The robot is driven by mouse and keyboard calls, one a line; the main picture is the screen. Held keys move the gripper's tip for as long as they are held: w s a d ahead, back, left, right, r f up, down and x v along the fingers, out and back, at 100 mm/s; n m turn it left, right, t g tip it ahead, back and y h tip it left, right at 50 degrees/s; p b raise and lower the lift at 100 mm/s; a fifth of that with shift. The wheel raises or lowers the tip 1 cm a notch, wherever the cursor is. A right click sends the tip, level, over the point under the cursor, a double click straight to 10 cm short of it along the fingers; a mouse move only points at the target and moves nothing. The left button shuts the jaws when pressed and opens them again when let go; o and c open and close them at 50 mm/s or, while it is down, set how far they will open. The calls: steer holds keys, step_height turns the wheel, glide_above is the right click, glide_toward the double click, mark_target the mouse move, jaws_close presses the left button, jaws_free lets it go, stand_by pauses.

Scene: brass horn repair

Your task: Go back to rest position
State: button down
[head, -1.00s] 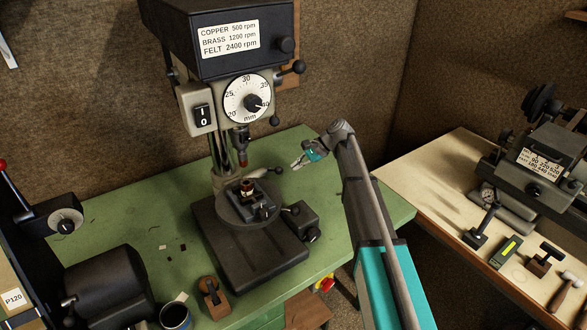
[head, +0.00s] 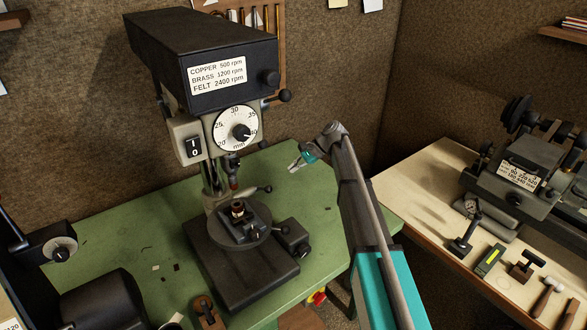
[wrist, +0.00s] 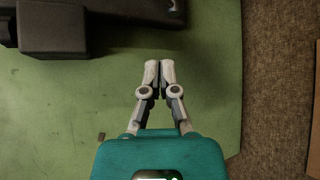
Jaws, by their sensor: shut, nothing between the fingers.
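My gripper (head: 294,165) is a teal body with grey fingers, raised to the right of the drill press in the head view. In the wrist view my gripper (wrist: 159,68) points over the green bench, with its two fingertips together and nothing between them. The drill press (head: 200,60) stands on the green bench (head: 340,215). A small brass-coloured part (head: 238,209) sits in the vise (head: 240,228) on the press table, apart from my gripper.
A pale bench (head: 440,190) at the right carries a lathe-like machine (head: 510,180) and several hand tools. A dark rounded machine (head: 100,300) is at the lower left. The green surface beneath my gripper is mostly clear.

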steer(key=s+d+f+n+h, duration=0.2)
steer(key=s+d+f+h, duration=0.1)
steer(key=s+d, duration=0.4)
steer(key=s+d+f+n+t+h+b, duration=0.1)
steer(key=s+d+f+n+h, duration=0.2)
steer(key=s+d, duration=0.4)
steer(key=s+d+f+n+t+h+b, duration=0.1)
steer(key=s+d+f+n+h, duration=0.2)
steer(key=s+d, duration=0.4)
steer(key=shift+s+d+h, duration=0.2)
steer(key=shift+s+h, duration=0.1)
steer(key=shift+s, duration=4.4)
steer(key=shift+s, duration=0.1)
